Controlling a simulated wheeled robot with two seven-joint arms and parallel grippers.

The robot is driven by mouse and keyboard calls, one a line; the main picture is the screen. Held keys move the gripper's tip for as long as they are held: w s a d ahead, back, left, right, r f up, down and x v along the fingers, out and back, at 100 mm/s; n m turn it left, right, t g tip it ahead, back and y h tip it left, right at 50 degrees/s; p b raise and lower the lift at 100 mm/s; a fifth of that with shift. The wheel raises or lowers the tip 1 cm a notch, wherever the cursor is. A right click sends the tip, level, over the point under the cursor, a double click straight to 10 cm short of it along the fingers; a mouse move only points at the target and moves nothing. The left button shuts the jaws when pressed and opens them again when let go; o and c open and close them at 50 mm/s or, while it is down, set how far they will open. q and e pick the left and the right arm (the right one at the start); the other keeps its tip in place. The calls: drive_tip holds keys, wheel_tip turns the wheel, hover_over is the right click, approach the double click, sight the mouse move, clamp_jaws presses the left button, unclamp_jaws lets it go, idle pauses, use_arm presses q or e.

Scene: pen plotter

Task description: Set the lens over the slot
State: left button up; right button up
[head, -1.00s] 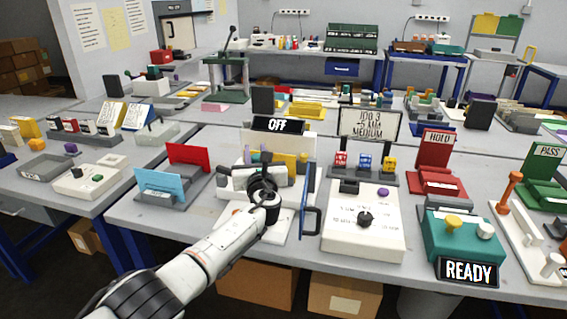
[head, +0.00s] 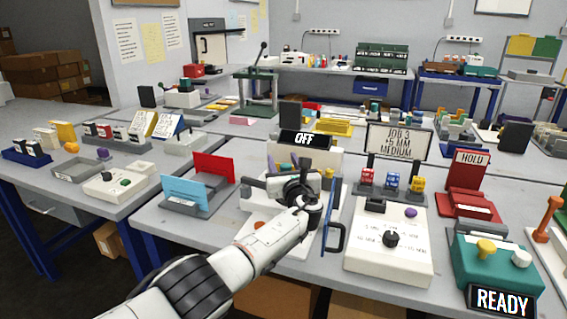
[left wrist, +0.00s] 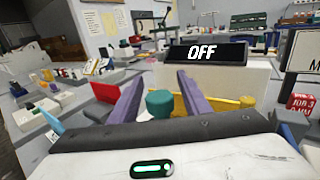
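No part in view is clearly the lens or the slot. My left gripper (head: 303,184) is over the white machine behind the OFF sign's front side; its body hides much of that machine. In the left wrist view its two purple fingers (left wrist: 162,80) stand apart. A teal round knob (left wrist: 160,103) shows between them with a gap on each side. A yellow bar (left wrist: 225,102) lies beyond the fingers, below the OFF sign (left wrist: 202,52). A blue panel with a dark handle (head: 331,225) stands upright just right of my gripper. My right gripper is not in view.
A rack with blue and red cards (head: 190,195) is at left. The job sign (head: 399,141) stands behind the white box.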

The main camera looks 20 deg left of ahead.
use_arm(q)
drive_tip(key=p+v, duration=0.2)
drive_tip(key=p, duration=0.1)
drive_tip(key=shift+s+d+r, duration=0.15)
drive_tip(key=shift+s+r, duration=0.1)
drive_tip(key=p+v, duration=0.2)
drive_tip(key=v, duration=0.5)
drive_tip(key=shift+s+d+f, duration=0.2)
drive_tip(key=shift+s+f, duration=0.15)
drive_tip(key=shift+s, duration=0.05)
drive_tip(key=shift+c, duration=0.3)
